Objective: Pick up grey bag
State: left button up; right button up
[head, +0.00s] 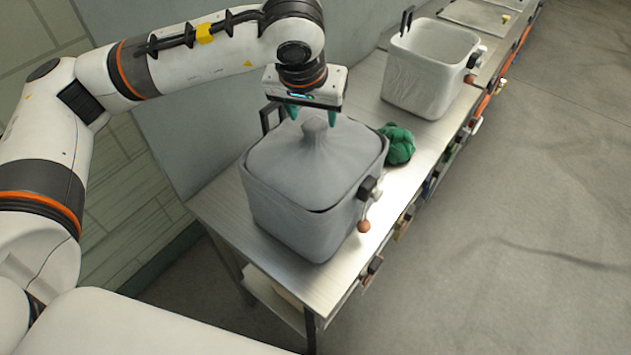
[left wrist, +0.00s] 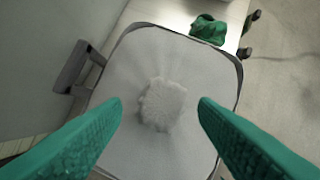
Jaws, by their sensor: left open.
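The grey bag (head: 300,160) fills the top of a grey square bin, with its gathered knot standing up in the middle. In the left wrist view the knot of the grey bag (left wrist: 163,103) lies between the two green fingers. My left gripper (head: 313,116) is open above the bag, its fingers pointing down on either side of the knot. I cannot tell whether the fingers touch it. In the left wrist view the gripper (left wrist: 160,108) shows nothing held. My right gripper is not in view.
The grey bin (head: 290,222) stands on a metal bench (head: 222,205) with a handle at its back. A green bag (head: 398,145) lies beside it. A white-lined bin (head: 425,75) stands farther along the bench. Open floor lies to the right.

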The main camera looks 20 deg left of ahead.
aim_at(315, 124)
pick_arm(q)
jog(key=p+x, duration=0.2)
jog(key=x, duration=0.1)
jog(key=shift+d+f, duration=0.1)
jog(key=shift+f, duration=0.15)
jog(key=shift+w+f, duration=0.15)
jog(key=shift+f, duration=0.45)
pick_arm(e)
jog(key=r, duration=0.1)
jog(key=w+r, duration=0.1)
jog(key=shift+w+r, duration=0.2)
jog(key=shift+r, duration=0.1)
pick_arm(q)
jog(key=shift+c, duration=0.8)
grip_shut()
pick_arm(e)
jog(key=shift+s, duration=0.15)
